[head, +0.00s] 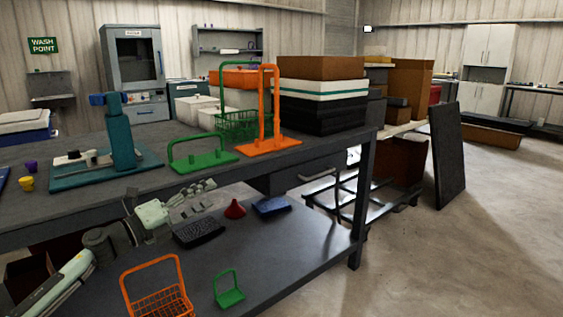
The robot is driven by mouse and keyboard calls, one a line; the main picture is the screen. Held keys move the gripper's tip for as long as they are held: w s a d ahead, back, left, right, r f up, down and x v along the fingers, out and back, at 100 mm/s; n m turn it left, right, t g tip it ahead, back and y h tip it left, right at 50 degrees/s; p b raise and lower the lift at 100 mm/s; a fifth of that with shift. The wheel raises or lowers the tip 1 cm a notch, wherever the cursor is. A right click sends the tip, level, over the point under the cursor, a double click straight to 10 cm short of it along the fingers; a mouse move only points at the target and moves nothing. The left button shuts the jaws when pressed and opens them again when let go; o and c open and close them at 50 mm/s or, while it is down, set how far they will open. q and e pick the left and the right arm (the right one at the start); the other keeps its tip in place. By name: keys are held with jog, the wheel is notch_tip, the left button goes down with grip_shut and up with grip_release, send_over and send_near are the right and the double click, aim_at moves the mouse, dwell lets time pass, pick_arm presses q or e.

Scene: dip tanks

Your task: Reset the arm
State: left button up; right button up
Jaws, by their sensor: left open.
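My left arm (62,280) comes in from the lower left, and a pale green part of it shows near the wrist. My left gripper (205,193) is open with nothing between its fingers. In the picture it appears just below the front edge of the workbench (300,160) and above the lower shelf (305,238). I cannot tell its exact depth. My right gripper is not in view.
Near the gripper on the lower shelf are a dark brush-like block (199,233), a red funnel (235,209) and a blue block (271,205). An orange basket (158,305) and green stand (229,290) are nearer. Open floor (470,250) lies right.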

pick_arm(q)
jog(key=s+a+f+n+y, duration=0.3)
jog(key=s+f+n+y, duration=0.15)
jog(key=f+n, duration=0.35)
jog(key=s+a+f+n+y, duration=0.3)
jog(key=f+n+y, duration=0.3)
jog(key=f, duration=0.5)
jog(key=s+a+f+n+y, duration=0.3)
jog(key=f+n, duration=0.5)
jog(key=f, duration=0.1)
jog(key=s+f+n+g, duration=0.2)
jog(key=s+f, duration=0.4)
jog(key=s, duration=0.4)
jog(key=s+d+f+n+g, duration=0.1)
jog(key=s+f+n+g, duration=0.2)
jog(key=s, duration=0.7)
jog(key=s+d+f+n+g, duration=0.1)
jog(key=s+f+n+g, duration=0.2)
jog(key=s+f+g, duration=0.3)
jog(key=s+f, duration=0.4)
jog(key=s, duration=0.1)
jog(key=shift+f, duration=0.4)
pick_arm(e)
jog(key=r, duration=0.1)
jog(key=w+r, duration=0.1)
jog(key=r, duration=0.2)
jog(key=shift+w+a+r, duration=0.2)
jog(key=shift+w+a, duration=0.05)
